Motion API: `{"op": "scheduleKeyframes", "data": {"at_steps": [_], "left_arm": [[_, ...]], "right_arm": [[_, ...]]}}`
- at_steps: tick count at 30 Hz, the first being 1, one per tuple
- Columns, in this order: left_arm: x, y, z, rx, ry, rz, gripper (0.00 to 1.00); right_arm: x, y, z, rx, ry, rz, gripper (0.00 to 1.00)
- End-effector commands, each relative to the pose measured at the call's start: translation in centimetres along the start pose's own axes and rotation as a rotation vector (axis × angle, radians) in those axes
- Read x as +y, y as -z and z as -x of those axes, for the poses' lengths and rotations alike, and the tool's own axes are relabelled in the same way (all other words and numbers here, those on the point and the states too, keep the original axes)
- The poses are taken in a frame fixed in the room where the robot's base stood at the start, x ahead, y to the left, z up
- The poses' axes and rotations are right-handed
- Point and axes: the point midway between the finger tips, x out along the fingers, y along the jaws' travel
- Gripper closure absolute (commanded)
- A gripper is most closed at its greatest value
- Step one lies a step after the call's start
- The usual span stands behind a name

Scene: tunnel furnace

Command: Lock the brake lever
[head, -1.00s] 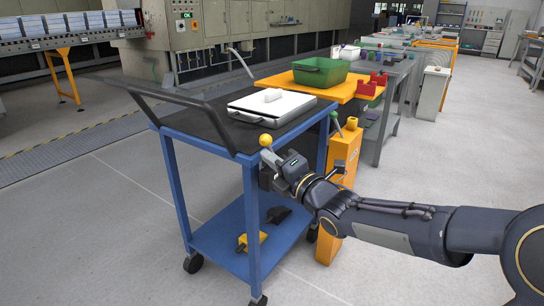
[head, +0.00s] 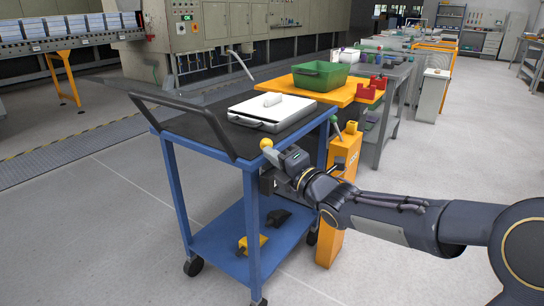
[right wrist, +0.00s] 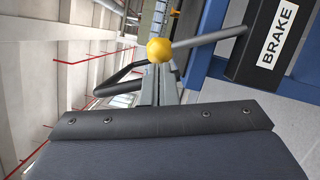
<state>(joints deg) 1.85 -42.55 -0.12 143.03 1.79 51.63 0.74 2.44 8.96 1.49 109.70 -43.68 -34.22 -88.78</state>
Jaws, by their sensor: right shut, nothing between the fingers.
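The brake lever has a yellow ball knob (head: 266,143) and stands at the near right corner of the blue cart (head: 252,190). In the right wrist view the yellow knob (right wrist: 159,50) sits on a grey rod (right wrist: 212,38). The rod runs right to a black housing with a BRAKE label (right wrist: 277,36). My right gripper (head: 273,158) is close to the knob, just below and right of it in the head view. Its narrow fingers (right wrist: 160,88) are together and empty, overlapping the knob in the wrist view; contact is unclear. My left gripper is out of view.
A white lidded case (head: 270,113) lies on the cart's black top. A black push handle (head: 185,104) rises at its left. An orange post (head: 340,170) stands right of the cart, near my forearm. A green bin (head: 320,76) stands on an orange table behind.

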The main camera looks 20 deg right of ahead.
Motion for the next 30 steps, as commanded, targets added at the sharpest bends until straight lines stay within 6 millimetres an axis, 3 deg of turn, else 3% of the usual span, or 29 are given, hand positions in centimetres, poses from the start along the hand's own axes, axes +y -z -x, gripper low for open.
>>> {"op": "scheduleKeyframes", "data": {"at_steps": [11, 22, 30], "left_arm": [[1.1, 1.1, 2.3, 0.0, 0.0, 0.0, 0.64], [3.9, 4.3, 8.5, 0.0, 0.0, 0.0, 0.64], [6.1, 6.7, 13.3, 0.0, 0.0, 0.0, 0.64]], "right_arm": [[1.1, -1.6, -0.5, -0.002, 0.04, -0.125, 1.0], [2.0, -5.3, -1.6, -0.003, 0.143, -0.444, 1.0], [1.4, -7.7, -2.4, -0.002, 0.217, -0.68, 1.0]]}}
